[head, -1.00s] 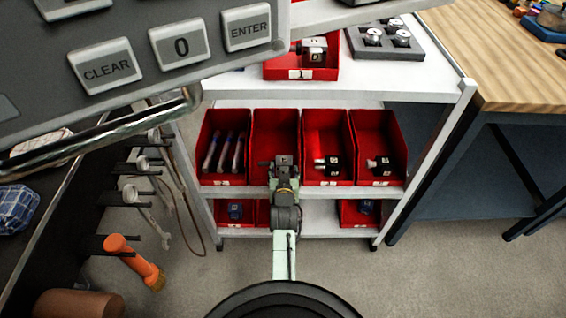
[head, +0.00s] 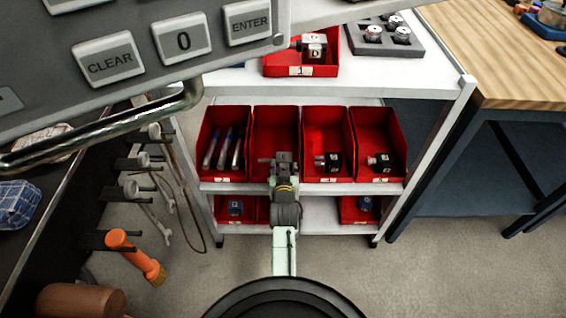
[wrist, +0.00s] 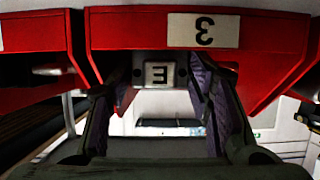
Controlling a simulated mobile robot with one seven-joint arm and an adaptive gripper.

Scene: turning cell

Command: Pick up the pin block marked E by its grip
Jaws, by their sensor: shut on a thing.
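In the head view my gripper (head: 284,172) holds the dark block (head: 284,158) in front of the second red bin (head: 275,130) on the middle shelf. The letter cannot be read there, and my gripper hides that bin's label.
Neighbouring bins hold pen-like tools (head: 222,150), a dark pin block (head: 334,161) and another (head: 381,162). Bin 1 (head: 300,66) and a grey tray (head: 378,45) stand on the shelf above. A bench (head: 505,50) is at right. Hanging tools (head: 135,255) are at left.

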